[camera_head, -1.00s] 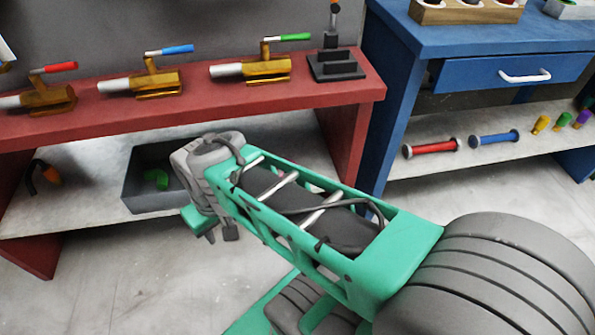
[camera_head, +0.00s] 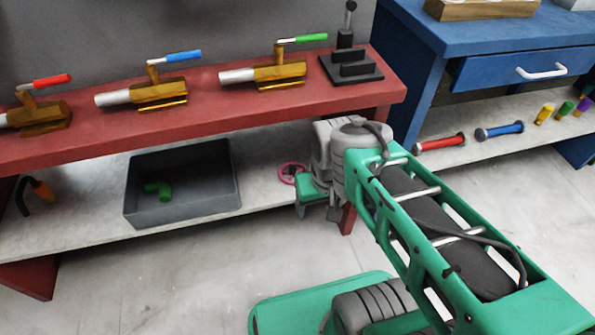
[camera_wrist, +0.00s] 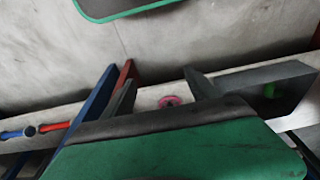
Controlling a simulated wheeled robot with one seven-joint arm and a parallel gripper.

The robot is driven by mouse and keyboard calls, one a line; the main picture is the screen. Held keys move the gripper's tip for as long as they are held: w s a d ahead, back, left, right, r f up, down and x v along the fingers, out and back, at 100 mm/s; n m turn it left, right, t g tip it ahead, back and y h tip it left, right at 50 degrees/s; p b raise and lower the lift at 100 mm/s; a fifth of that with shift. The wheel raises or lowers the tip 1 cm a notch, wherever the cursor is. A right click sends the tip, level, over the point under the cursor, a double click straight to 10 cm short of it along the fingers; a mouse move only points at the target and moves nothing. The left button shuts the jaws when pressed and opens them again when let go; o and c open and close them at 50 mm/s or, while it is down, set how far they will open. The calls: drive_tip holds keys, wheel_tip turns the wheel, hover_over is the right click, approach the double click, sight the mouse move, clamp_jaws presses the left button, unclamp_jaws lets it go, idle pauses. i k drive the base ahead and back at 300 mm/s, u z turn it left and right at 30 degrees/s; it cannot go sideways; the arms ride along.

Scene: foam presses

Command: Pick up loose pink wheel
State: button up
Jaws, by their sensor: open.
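The pink wheel (camera_head: 292,172) lies on the pale lower shelf, right of the grey bin, just left of my gripper. It is a small ring, partly hidden by my gripper in the camera_head view. In the camera_wrist view the pink wheel (camera_wrist: 170,101) shows between the two dark fingers, still beyond them. My gripper (camera_head: 320,210) points down near the shelf's front edge, by the red bench's right leg. In the camera_wrist view my gripper (camera_wrist: 160,92) is open with nothing between its fingers.
The grey bin (camera_head: 205,206) holds a green elbow piece (camera_head: 158,190). The red bench top (camera_head: 215,112) overhangs the shelf (camera_head: 75,215). The red bench leg (camera_head: 348,219) stands close to my gripper. The blue bench (camera_head: 422,65) is at right.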

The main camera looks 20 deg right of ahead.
sight(293, 170)
drive_tip(key=u, duration=1.15)
drive_tip(key=k, duration=0.8)
drive_tip(key=u, duration=0.95)
drive_tip(key=i, duration=0.5)
